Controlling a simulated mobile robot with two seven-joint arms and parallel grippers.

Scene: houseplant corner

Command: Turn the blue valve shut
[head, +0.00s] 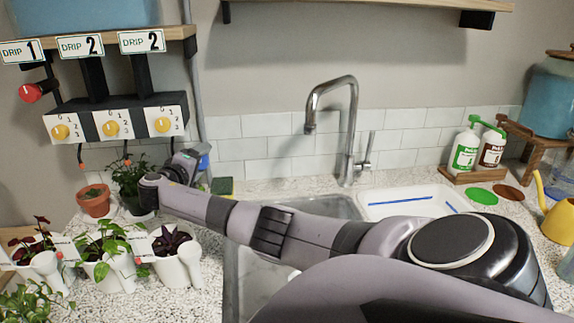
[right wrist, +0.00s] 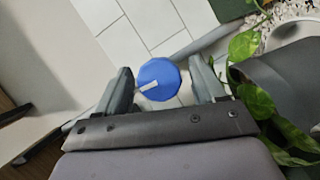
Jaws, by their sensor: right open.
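The blue valve (right wrist: 158,76) is a round blue knob with a pale pointer mark that runs toward the lower left in the right wrist view. It lies between the two fingers of my right gripper (right wrist: 162,70), which is open, with a gap to each finger. In the head view only a bit of the blue valve (head: 204,163) shows beside my right gripper (head: 192,161), low on the wall by the grey pipe. The head view does not show the fingers clearly. My left gripper is in neither view.
A drip panel (head: 88,126) with yellow dials and a red valve (head: 30,92) hang at left. Potted plants (head: 112,262) stand below. Leaves (right wrist: 252,95) are close to my right gripper's right finger. A sink (head: 335,207) and faucet (head: 350,130) lie to the right.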

